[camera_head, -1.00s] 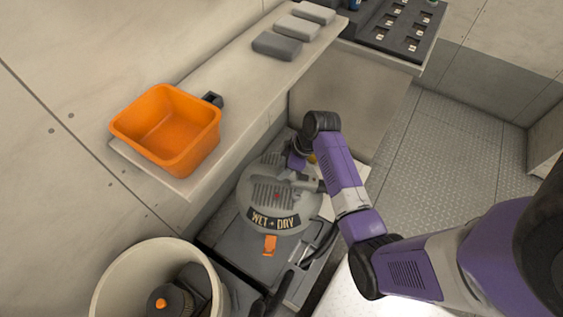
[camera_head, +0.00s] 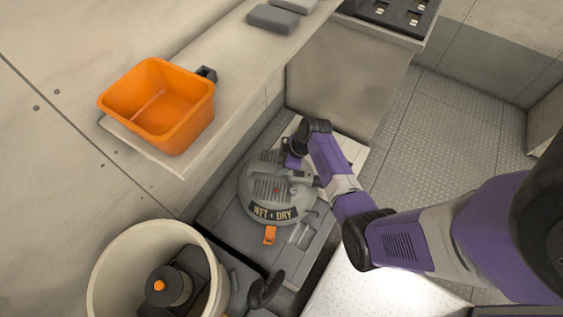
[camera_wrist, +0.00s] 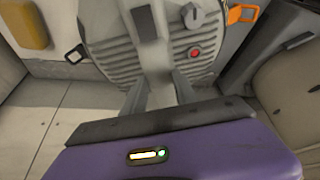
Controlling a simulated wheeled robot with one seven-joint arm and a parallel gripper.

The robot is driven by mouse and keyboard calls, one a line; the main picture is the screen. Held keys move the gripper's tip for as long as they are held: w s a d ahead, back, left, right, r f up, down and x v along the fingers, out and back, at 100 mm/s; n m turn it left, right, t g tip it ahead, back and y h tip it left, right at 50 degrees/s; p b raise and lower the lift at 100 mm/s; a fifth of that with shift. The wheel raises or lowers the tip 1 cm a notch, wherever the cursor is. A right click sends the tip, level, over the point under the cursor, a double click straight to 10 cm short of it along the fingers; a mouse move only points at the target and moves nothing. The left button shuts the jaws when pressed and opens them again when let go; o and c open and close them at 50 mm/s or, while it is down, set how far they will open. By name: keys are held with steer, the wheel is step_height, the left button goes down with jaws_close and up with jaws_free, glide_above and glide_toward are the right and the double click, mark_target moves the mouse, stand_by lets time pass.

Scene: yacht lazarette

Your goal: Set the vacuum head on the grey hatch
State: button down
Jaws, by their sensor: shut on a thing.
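The vacuum head (camera_head: 262,190) is a round grey lid with vents, a red button, a "WET + DRY" label and an orange latch. In the head view it is over the grey hatch (camera_head: 222,229), low down; I cannot tell whether it touches. My gripper (camera_wrist: 163,92) is shut on the vacuum head's handle (camera_wrist: 146,24), as the wrist view shows. In the head view my arm hides part of the lid's far right side, and the fingertips are hidden there.
An open cream drum (camera_head: 112,262) with a filter (camera_head: 172,285) inside stands at the lower left. An orange bin (camera_head: 160,108) sits on the shelf (camera_head: 228,92), above and left of the hatch. Grey blocks (camera_head: 270,19) lie farther along it. The tread-plate floor at right is clear.

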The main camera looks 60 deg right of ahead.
steer(key=shift+w+d+f, duration=0.1)
stand_by(0.3)
steer(key=c, duration=1)
jaws_free()
steer(key=shift+o, duration=0.2)
steer(key=p+v, duration=0.2)
steer(key=v, duration=1)
steer(key=s+a+r+m+t+h, duration=0.1)
steer(key=s+a+m+t+h, duration=0.2)
steer(key=s+a, duration=0.7)
steer(key=s+a+r+t, duration=0.2)
steer(key=s+a+r, duration=0.1)
steer(key=r, duration=0.5)
steer(key=s+a+r+m+t, duration=0.1)
steer(key=s+a+r+t, duration=0.2)
steer(key=a+r, duration=0.3)
steer(key=s+a+r+t+y, duration=0.1)
steer(key=s+a+r+t, duration=0.2)
steer(key=r, duration=0.8)
steer(key=shift+s+a+r+m, duration=0.15)
steer(key=shift+a+r+m, duration=0.25)
steer(key=shift+a, duration=0.75)
